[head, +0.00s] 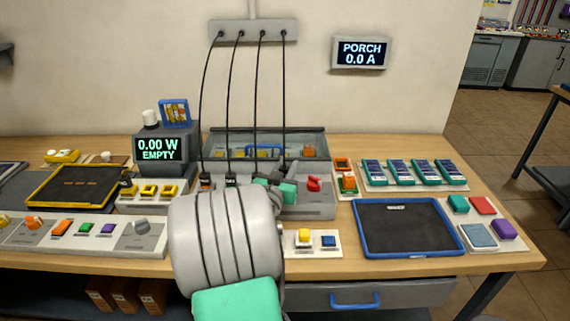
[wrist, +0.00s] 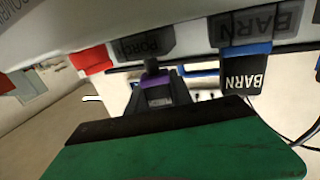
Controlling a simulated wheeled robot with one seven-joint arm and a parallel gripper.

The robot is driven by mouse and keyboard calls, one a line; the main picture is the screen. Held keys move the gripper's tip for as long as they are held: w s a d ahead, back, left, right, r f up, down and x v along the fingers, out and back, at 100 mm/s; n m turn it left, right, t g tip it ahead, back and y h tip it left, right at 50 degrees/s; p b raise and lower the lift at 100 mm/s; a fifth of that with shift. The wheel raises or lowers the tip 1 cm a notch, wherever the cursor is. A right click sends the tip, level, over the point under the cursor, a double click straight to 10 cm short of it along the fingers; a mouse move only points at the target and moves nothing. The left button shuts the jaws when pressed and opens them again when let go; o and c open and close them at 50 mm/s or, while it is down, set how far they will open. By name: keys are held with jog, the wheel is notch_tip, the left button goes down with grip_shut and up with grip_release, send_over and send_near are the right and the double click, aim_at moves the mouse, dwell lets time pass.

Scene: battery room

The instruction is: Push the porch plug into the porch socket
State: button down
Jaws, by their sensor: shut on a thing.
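My gripper (head: 275,187) is at the grey socket box (head: 318,208), beyond my forearm in the head view. In the wrist view its green finger fills the bottom, and it is shut on the porch plug (wrist: 158,92), a dark plug with a purple part. The plug points at the dark block marked PORCH (wrist: 146,47), the porch socket. The purple part is right below that block; whether the plug has entered cannot be told. The wall display (head: 361,52) reads PORCH 0.0 A. My arm hides part of the box in the head view.
A blue and black BARN plug (wrist: 244,74) sits close by under a BARN label (wrist: 262,25). A red switch (head: 313,184) is on the box. Several black cables hang from a wall bracket (head: 253,30). A blue-rimmed tray (head: 405,228) lies to the right.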

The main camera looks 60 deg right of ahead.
jog(key=shift+a+f, duration=0.1)
jog(key=shift+f, duration=0.45)
jog(key=shift+a+f, duration=0.1)
jog(key=shift+f, duration=0.25)
jog(key=shift+a+b, duration=0.1)
jog(key=shift+b, duration=0.4)
jog(key=shift+w, duration=0.1)
jog(key=shift+r, duration=0.35)
jog(key=shift+r, duration=0.1)
jog(key=shift+f+b, duration=0.75)
jog(key=shift+b, duration=0.3)
jog(key=c, duration=1.4)
grip_release()
jog(key=shift+r, duration=0.1)
